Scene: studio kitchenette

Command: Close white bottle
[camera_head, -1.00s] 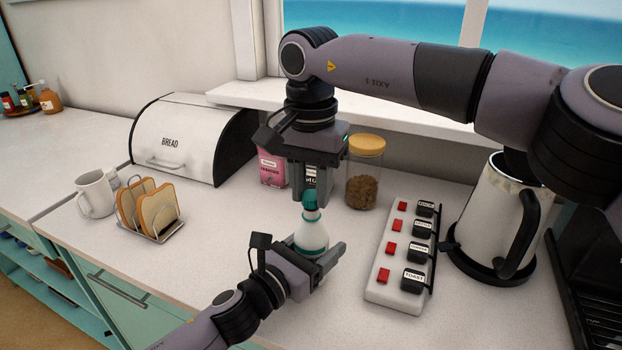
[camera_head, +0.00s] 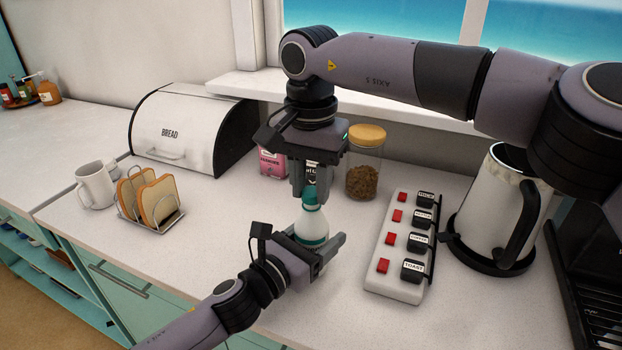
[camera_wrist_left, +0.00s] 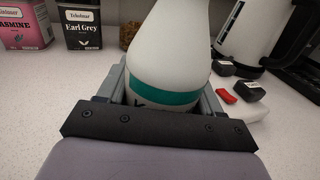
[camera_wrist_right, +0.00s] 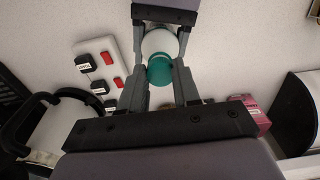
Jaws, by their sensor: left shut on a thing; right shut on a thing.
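The white bottle (camera_head: 312,222) with a green band stands upright on the counter. My left gripper (camera_head: 317,252) is shut around its lower body; the left wrist view shows the bottle (camera_wrist_left: 170,50) between the fingers. A green cap (camera_head: 310,194) is at the bottle's top. My right gripper (camera_head: 311,184) comes down from above and is shut on the cap, which also shows between its fingertips in the right wrist view (camera_wrist_right: 160,73). The cap looks in line with the neck; I cannot tell whether it is fully seated.
A white panel with red buttons (camera_head: 378,288) lies right of the bottle, with a kettle (camera_head: 492,215) beyond it. A cookie jar (camera_head: 363,170) and pink tea box (camera_head: 272,164) stand behind. A toast rack (camera_head: 165,232), mug (camera_head: 95,187) and bread box (camera_head: 178,140) are at the left.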

